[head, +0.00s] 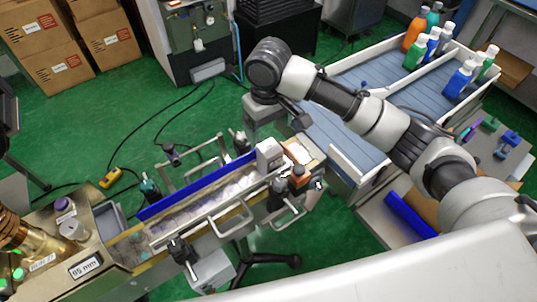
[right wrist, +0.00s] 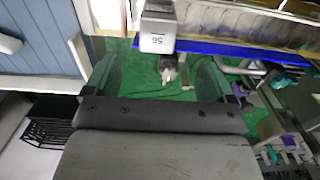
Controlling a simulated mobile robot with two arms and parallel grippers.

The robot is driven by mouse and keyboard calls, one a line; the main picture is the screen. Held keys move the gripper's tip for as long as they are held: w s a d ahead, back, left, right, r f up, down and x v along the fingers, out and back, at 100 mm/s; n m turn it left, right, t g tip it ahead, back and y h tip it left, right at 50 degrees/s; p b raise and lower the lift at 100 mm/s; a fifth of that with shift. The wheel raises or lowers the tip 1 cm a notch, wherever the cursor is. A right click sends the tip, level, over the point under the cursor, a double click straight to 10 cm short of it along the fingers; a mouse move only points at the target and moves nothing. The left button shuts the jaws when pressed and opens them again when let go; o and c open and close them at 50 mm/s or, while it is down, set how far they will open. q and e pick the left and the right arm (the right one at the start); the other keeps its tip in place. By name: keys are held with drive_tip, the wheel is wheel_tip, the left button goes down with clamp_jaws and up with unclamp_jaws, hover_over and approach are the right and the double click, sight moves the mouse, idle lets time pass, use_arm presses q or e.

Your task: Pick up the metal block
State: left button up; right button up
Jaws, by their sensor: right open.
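The metal block (head: 268,154) is a small pale grey box standing at the right end of the narrow conveyor, by the end of its blue rail. In the right wrist view the metal block (right wrist: 158,30) shows a face marked "56" at the top middle. My right gripper (head: 270,130) is open and empty, just behind the block in the head view. In the right wrist view its two spread fingers (right wrist: 157,75) lie lower in the picture than the block, which lines up with the gap between them. My left gripper is not in view.
The narrow conveyor (head: 215,222) has metal guard handles and black clamp knobs along its sides. The blue rail (head: 190,187) runs along its far side. A wide grey-blue conveyor (head: 375,75) with several bottles is at the upper right. Cardboard boxes (head: 45,45) stand upper left.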

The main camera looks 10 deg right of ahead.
sight(270, 147)
wheel_tip(270, 147, down, 4)
drive_tip(key=shift+s+r, duration=0.1)
drive_tip(key=shift+r, duration=0.05)
drive_tip(key=shift+d+f+p, duration=0.1)
drive_tip(key=shift+f+p, duration=0.35)
drive_tip(key=shift+f, duration=0.2)
wheel_tip(270, 147, down, 4)
drive_tip(key=shift+d+r+p, duration=0.1)
drive_tip(key=shift+r+p, duration=0.15)
drive_tip(key=shift+p, duration=0.25)
drive_tip(key=shift+f, duration=0.4)
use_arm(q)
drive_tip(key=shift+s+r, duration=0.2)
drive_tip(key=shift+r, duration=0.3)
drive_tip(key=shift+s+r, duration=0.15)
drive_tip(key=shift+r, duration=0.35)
use_arm(e)
drive_tip(key=shift+c, duration=0.3)
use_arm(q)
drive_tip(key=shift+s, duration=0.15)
use_arm(e)
drive_tip(key=shift+w+r, duration=0.1)
drive_tip(key=shift+w, duration=0.1)
clamp_jaws()
